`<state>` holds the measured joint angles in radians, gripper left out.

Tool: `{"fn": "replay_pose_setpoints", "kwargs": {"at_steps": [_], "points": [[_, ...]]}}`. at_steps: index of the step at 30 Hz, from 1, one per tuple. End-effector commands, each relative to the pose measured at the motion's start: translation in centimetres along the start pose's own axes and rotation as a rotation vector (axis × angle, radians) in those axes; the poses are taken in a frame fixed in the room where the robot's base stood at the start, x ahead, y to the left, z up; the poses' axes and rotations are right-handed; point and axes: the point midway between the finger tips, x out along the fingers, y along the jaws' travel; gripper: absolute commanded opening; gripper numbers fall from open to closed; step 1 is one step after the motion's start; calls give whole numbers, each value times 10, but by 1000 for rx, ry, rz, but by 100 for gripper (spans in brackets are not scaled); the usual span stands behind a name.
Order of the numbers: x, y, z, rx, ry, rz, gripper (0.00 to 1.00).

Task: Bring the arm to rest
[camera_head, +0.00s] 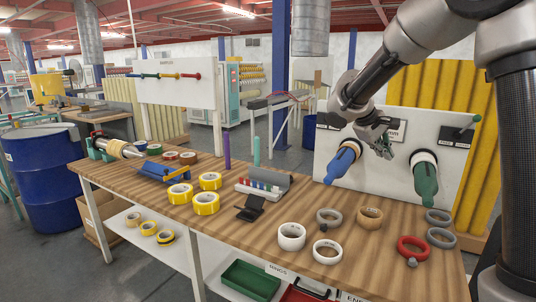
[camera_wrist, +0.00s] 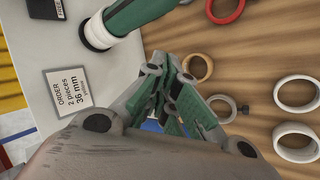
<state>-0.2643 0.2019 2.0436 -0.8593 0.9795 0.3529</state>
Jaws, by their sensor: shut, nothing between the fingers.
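My gripper (camera_head: 383,146) is shut and empty. It hangs in front of the white board (camera_head: 330,135) at the right end of the bench, above the gap between a blue spindle (camera_head: 343,160) and a green spindle (camera_head: 425,180). The wrist view shows its green-lined fingers closed together (camera_wrist: 174,120), pointing down past the board. The green spindle (camera_wrist: 130,20) is at the top of that view, apart from the fingers. A little blue shows behind the fingers.
The wooden bench (camera_head: 225,228) holds yellow tape rolls (camera_head: 207,203), white rings (camera_head: 292,237), grey rings, a tan ring (camera_head: 369,218) and a red ring (camera_head: 412,248). An order card (camera_wrist: 69,91) is on the board. A black stand (camera_head: 251,207) is near the middle.

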Motion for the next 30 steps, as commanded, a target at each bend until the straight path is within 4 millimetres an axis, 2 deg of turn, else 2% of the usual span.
{"fn": "replay_pose_setpoints", "kwargs": {"at_steps": [1, 3, 6, 9, 12, 15, 18, 23, 30], "points": [[-6, -6, 43, 24, -21, -86, 0], [-13, -25, 98, 58, -39, -214, 0], [-28, -54, 165, 129, -31, -377, 0], [-44, -83, 218, 223, 4, -510, 0], [-58, -107, 257, 343, 52, -603, 0], [-69, -117, 282, 438, 106, -639, 0], [-76, -111, 297, 490, 163, -622, 0], [-86, -99, 305, 539, 220, -597, 0], [-86, -98, 306, 543, 223, -595, 0]]}}
